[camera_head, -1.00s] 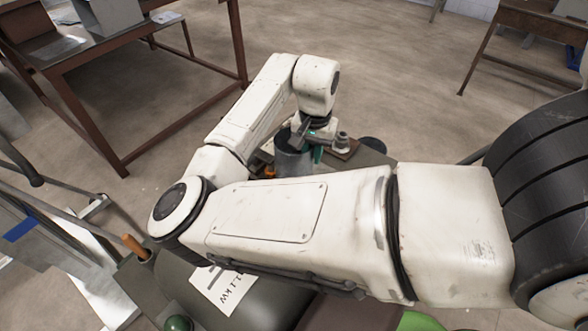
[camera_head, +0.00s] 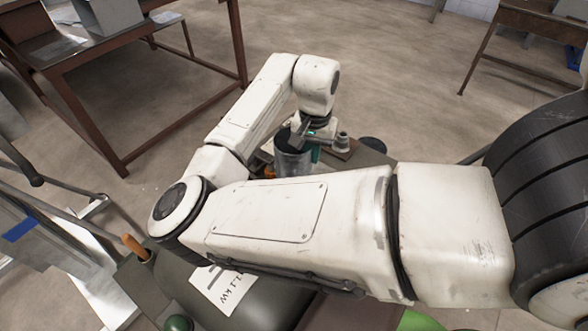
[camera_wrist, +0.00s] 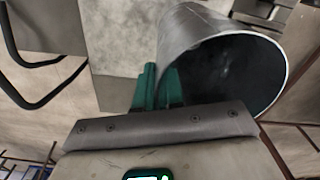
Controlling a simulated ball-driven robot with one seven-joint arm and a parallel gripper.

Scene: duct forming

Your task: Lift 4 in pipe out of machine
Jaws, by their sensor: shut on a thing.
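The pipe (camera_head: 291,162) is a short grey metal cylinder, seen beneath the end of my arm in the head view. In the wrist view the pipe (camera_wrist: 196,26) shows its round open end and hollow inside. My gripper (camera_head: 314,146) has green fingers (camera_wrist: 158,88) that meet the pipe's wall near its rim, and it is shut on the pipe. The machine (camera_head: 366,160) is the dark grey-green body under and around the pipe. My arm hides much of it, so I cannot tell whether the pipe's lower end touches it.
A brown-framed table (camera_head: 62,67) with grey metal pieces stands at the upper left. Another table (camera_head: 530,22) is at the upper right. An orange-handled lever (camera_head: 134,246) rises at the lower left. Open floor (camera_head: 400,90) lies beyond the machine.

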